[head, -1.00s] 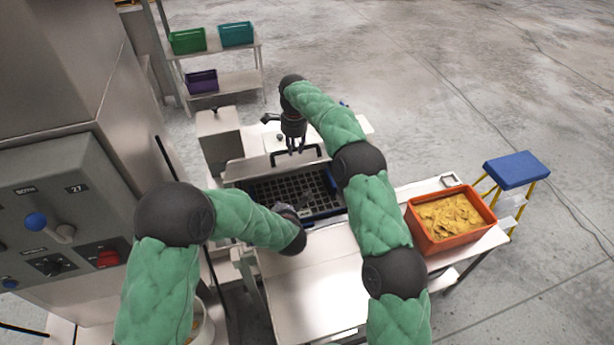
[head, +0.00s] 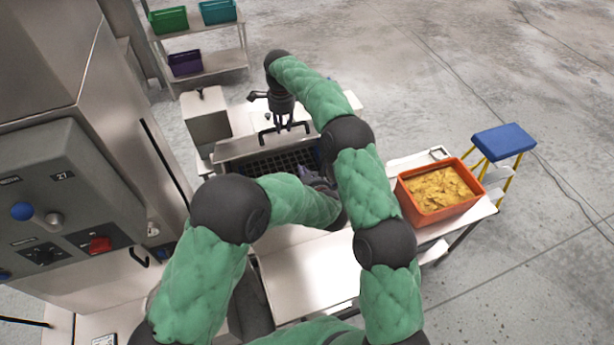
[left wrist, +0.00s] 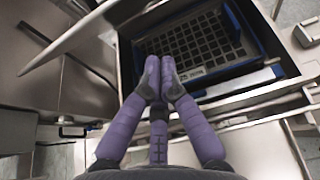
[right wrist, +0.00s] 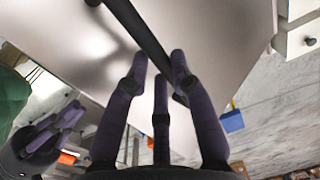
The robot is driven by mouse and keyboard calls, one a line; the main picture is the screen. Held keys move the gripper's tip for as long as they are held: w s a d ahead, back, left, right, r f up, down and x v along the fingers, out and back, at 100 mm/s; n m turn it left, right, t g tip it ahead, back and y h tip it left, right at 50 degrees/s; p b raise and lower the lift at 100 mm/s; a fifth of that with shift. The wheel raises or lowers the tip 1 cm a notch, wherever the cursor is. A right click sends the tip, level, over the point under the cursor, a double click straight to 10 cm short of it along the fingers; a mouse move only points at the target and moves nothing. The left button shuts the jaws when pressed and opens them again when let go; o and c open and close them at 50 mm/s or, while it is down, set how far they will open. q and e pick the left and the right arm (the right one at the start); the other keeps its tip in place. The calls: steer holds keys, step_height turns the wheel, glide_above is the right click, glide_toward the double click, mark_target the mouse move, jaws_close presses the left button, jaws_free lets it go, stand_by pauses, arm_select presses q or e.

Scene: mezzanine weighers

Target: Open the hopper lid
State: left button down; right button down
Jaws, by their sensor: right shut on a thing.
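The hopper lid (head: 240,147) is a flat metal plate with a black bar handle (head: 268,137). It stands raised at the far side of the hopper, and the black grid (left wrist: 200,45) beneath shows. My right gripper (head: 284,125) is shut on the handle; the right wrist view shows the bar (right wrist: 138,28) between its fingers, close to the lid's pale face (right wrist: 205,40). My left gripper (left wrist: 160,82) has its fingertips together and empty, over the near side of the hopper opening.
An orange bin (head: 440,195) of yellow pieces stands on the bench at the right, near a blue-topped stool (head: 503,140). A control panel (head: 75,215) is close on the left. A rack (head: 205,62) with coloured bins stands behind. Bare metal bench top (head: 310,275) lies in front of the hopper.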

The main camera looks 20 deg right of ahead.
steer(key=shift+f, duration=0.3)
steer(key=shift+w, duration=0.1)
arm_select(q)
steer(key=w+r, duration=0.1)
steer(key=w, duration=0.5)
steer(key=shift+w+r, duration=0.15)
steer(key=shift+r, duration=0.1)
steer(key=shift+r, duration=0.1)
